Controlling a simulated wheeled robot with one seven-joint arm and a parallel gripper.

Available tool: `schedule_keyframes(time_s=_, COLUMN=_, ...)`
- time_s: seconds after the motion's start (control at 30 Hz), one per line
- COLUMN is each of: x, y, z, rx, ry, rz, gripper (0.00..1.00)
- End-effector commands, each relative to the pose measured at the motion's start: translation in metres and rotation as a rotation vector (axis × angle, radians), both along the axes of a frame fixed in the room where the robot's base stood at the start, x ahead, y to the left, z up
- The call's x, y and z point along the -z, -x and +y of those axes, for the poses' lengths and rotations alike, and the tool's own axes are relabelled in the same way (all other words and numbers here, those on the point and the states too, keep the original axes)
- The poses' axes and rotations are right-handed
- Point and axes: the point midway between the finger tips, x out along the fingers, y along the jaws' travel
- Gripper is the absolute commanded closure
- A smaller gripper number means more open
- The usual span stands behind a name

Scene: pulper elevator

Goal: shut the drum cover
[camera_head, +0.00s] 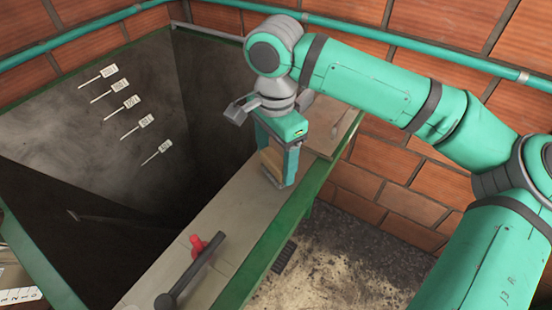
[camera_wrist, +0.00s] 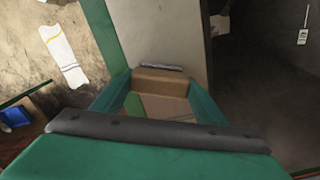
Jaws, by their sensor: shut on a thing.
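My gripper (camera_head: 274,172) points down over a long beige panel (camera_head: 205,228) with a green edge. It is shut on a tan block (camera_head: 268,163), which sits between its fingers low over the panel. The wrist view shows the block (camera_wrist: 160,82) between the teal fingertips, with a thin grey bar just beyond it. The gripper hides part of the block, and I cannot tell whether the block is fixed to the panel. I cannot tell for certain which part is the drum cover.
A dark lever (camera_head: 190,270) and a red knob (camera_head: 197,245) stand on the panel's near part. A deep dark pit (camera_head: 110,190) lies to the left, with several white tags on its wall. A green rail (camera_head: 262,255) borders the right, above dirty floor (camera_head: 340,275). Brick walls stand behind.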

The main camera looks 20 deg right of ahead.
Motion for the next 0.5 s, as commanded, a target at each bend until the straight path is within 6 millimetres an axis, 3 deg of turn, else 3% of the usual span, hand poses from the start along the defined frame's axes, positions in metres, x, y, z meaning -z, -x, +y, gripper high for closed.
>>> schedule_keyframes(time_s=0.4, x=0.0067, y=0.0006, z=-0.0002, rx=0.001, ry=-0.002, rz=0.001, gripper=0.62)
schedule_keyframes(time_s=0.43, x=0.0063, y=0.0006, z=-0.0003, rx=0.001, ry=-0.001, rz=0.000, gripper=0.27)
schedule_keyframes(time_s=0.5, x=0.0062, y=0.0005, z=-0.0002, rx=0.001, ry=-0.001, rz=0.000, gripper=0.15)
